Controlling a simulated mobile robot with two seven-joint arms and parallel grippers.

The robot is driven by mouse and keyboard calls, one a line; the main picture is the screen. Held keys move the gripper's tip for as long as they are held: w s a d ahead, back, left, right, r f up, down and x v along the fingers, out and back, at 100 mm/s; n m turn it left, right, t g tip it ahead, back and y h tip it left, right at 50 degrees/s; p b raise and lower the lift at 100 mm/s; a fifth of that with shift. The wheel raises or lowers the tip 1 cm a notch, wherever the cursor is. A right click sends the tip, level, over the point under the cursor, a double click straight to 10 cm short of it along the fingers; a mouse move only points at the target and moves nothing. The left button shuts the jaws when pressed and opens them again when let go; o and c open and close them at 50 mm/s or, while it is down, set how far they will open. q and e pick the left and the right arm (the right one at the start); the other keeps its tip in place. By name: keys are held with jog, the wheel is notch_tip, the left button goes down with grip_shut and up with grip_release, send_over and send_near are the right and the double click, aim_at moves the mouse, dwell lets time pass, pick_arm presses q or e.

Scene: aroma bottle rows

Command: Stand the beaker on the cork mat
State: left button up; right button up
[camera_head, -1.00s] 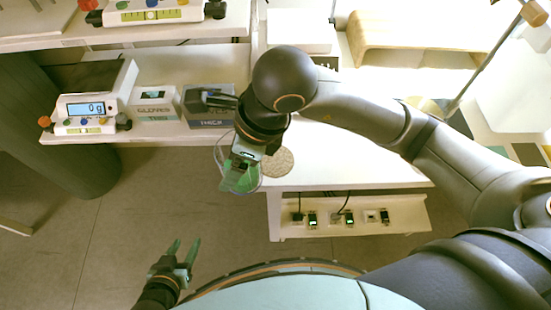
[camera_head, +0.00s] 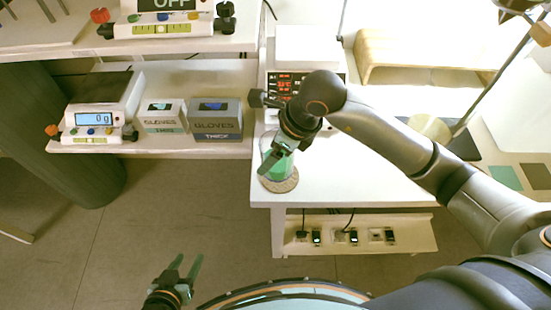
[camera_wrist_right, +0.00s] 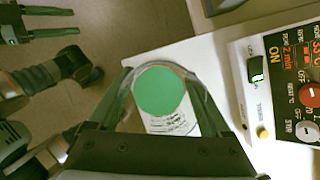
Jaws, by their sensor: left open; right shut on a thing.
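The clear glass beaker (camera_head: 267,150) with green liquid is at the left end of the white bench. My right gripper (camera_head: 280,157) is shut around it. In the right wrist view the beaker (camera_wrist_right: 160,92) sits between the fingers, seen from above, with white markings on its wall. The round cork mat (camera_head: 287,184) shows directly below the beaker, near the bench's front left corner. The beaker looks upright; I cannot tell whether its base touches the mat. My left gripper (camera_head: 185,268) is open and empty, low over the floor.
A device with red displays (camera_head: 287,84) stands behind the beaker; its knobs (camera_wrist_right: 311,95) are close on the right in the wrist view. A scale (camera_head: 103,112) and two glove boxes (camera_head: 216,119) stand on the left shelf. The bench right of the mat (camera_head: 345,180) is clear.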

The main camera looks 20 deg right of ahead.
jog(key=shift+w+d+f, duration=0.25)
jog(key=shift+w+f, duration=0.05)
jog(key=shift+f, duration=0.1)
jog(key=shift+w+d+f, duration=0.15)
jog(key=shift+f, duration=0.8)
jog(key=shift+w+d+f, duration=0.1)
jog(key=shift+f, duration=0.85)
jog(key=o, duration=1.4)
jog(key=shift+f, duration=0.1)
jog(key=p+v, duration=0.1)
jog(key=v, duration=1.1)
